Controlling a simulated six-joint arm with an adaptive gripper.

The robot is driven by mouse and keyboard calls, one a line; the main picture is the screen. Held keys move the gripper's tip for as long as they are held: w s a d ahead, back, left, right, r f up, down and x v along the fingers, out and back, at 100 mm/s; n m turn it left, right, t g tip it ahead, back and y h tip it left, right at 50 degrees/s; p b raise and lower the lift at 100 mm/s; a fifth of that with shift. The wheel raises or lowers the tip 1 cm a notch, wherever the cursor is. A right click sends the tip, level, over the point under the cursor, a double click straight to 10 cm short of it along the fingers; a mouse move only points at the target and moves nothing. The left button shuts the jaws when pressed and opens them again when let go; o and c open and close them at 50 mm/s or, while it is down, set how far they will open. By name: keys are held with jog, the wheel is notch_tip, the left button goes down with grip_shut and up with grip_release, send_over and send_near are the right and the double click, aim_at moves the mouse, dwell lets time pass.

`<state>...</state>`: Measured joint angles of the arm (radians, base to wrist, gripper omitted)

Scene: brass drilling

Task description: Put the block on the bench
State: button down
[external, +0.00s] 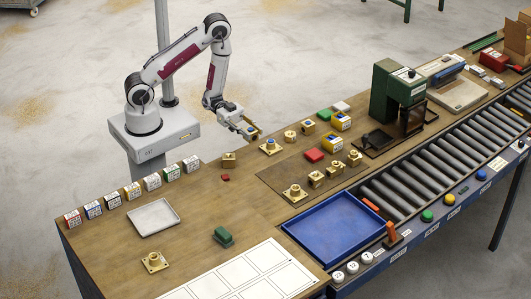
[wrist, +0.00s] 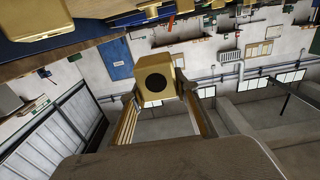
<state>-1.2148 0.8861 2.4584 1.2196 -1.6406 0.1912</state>
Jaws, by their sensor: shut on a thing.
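In the wrist view, the two fingers (wrist: 158,108) press on either side of the block. In the external view, the held block (external: 254,132) shows small at the fingertips, apparently above the bench. Its exact height over the wood is hard to tell.
Brass parts sit near my gripper, including a flanged one (external: 270,147) and a small block (external: 229,160). A brown mat (external: 275,180), blue tray (external: 335,232), grey tray (external: 153,217) and green press (external: 385,92) occupy the bench. Bare wood shows around the grey tray.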

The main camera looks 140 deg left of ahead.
aim_at(251, 141)
jog(key=shift+f, duration=2.55)
jog(key=shift+f, duration=0.1)
jog(key=shift+f, duration=2)
jog(key=shift+f, duration=0.1)
jog(key=c, duration=1.6)
grip_release()
jog(key=shift+o, duration=0.2)
jog(key=s, duration=1.2)
